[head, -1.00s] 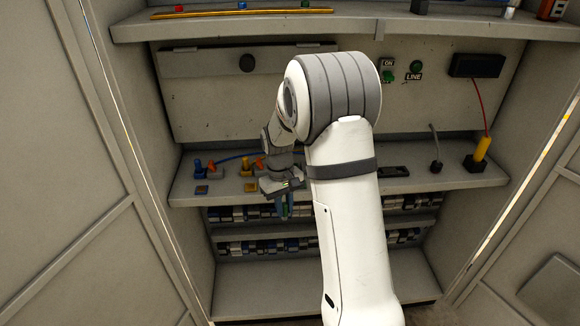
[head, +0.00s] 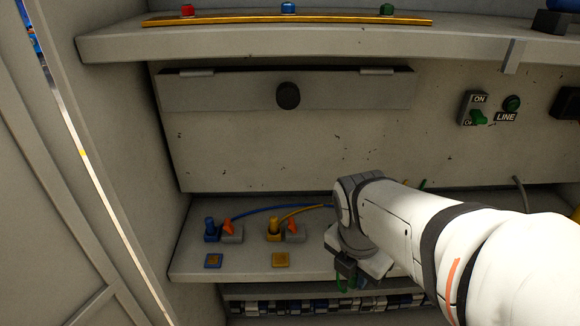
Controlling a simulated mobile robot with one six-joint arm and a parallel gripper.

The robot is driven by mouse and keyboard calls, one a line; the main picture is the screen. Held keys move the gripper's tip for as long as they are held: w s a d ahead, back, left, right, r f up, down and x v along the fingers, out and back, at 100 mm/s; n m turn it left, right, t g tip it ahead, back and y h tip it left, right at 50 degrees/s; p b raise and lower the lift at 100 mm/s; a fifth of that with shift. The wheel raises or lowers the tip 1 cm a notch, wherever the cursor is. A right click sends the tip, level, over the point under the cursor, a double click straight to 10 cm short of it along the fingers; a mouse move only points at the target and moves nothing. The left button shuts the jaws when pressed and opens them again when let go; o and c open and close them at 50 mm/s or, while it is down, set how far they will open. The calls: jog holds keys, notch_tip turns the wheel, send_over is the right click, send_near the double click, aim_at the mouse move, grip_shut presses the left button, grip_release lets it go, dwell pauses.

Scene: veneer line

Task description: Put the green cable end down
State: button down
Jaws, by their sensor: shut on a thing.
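My gripper (head: 346,277) is at the front of the lower shelf (head: 190,272), right of the yellow square. It is mostly hidden under my wrist. It is shut on the green cable end (head: 343,284), of which only a small dark green part shows below my wrist. I cannot tell whether the cable end touches anything else. A short green piece (head: 423,184), perhaps its cable, shows behind my arm.
A blue plug (head: 210,230) and a yellow plug (head: 273,228) stand beside orange levers (head: 228,227). An upper shelf (head: 300,42) overhangs. My arm hides the lower shelf's right part.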

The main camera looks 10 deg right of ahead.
jog(key=shift+w+n+p, duration=0.2)
jog(key=shift+n+p, duration=0.1)
jog(key=shift+p, duration=0.15)
jog(key=w+d+p, duration=0.1)
jog(key=w+p, duration=0.1)
jog(key=w, duration=0.3)
jog(key=w+d+p, duration=0.1)
jog(key=w+p, duration=0.1)
jog(key=w, duration=0.4)
jog(key=w+d+p, duration=0.1)
jog(key=w+p, duration=0.1)
jog(key=w, duration=0.4)
jog(key=shift+d+f, duration=0.1)
jog(key=shift+d, duration=0.1)
jog(key=shift+w+f, duration=0.15)
jog(key=shift+f, duration=1.6)
jog(key=shift+f, duration=0.1)
jog(key=shift+f, duration=0.15)
jog(key=c, duration=1.3)
grip_release()
